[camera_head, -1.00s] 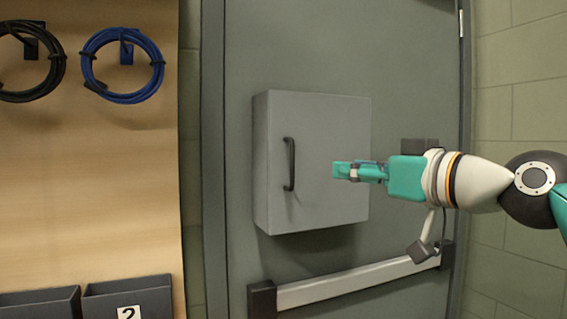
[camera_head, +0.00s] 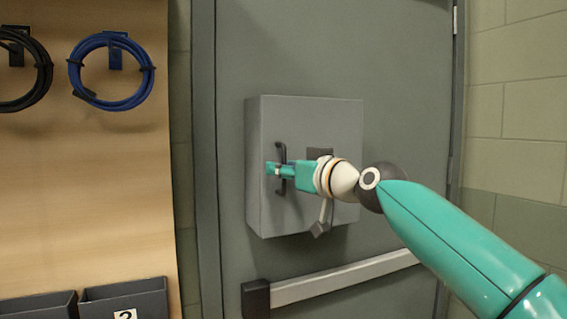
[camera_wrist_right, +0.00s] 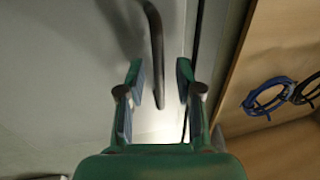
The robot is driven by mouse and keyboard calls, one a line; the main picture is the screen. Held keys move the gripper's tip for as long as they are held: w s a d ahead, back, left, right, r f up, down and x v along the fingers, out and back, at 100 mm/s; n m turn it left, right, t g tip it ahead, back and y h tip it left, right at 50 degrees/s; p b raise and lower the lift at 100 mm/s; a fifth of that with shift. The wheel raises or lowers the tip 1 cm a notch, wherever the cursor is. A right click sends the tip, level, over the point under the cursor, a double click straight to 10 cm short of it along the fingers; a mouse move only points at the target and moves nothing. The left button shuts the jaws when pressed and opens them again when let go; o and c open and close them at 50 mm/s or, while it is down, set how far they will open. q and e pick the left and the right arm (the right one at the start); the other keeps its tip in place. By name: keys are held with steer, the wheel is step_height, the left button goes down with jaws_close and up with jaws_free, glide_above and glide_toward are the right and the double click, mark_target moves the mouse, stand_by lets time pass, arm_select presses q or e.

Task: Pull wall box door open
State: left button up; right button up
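The grey wall box (camera_head: 335,120) is on the big grey door, its front door closed. Its dark vertical handle (camera_head: 281,152) is near the left edge of the box's front. My right gripper (camera_head: 273,169) is at the handle, covering its middle in the head view. In the right wrist view the gripper (camera_wrist_right: 158,85) is open, with one green finger on each side of the handle (camera_wrist_right: 156,50). There are gaps between the fingers and the handle. My left gripper is in neither view.
A push bar (camera_head: 340,281) crosses the big door below the box. To the left is a wooden panel (camera_head: 90,190) with a blue cable coil (camera_head: 112,71), a black coil (camera_head: 25,70) and dark bins (camera_head: 125,300). A block wall (camera_head: 510,120) stands at right.

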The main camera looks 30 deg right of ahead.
steer(key=shift+w, duration=0.25)
jaws_close()
steer(key=shift+s, duration=0.15)
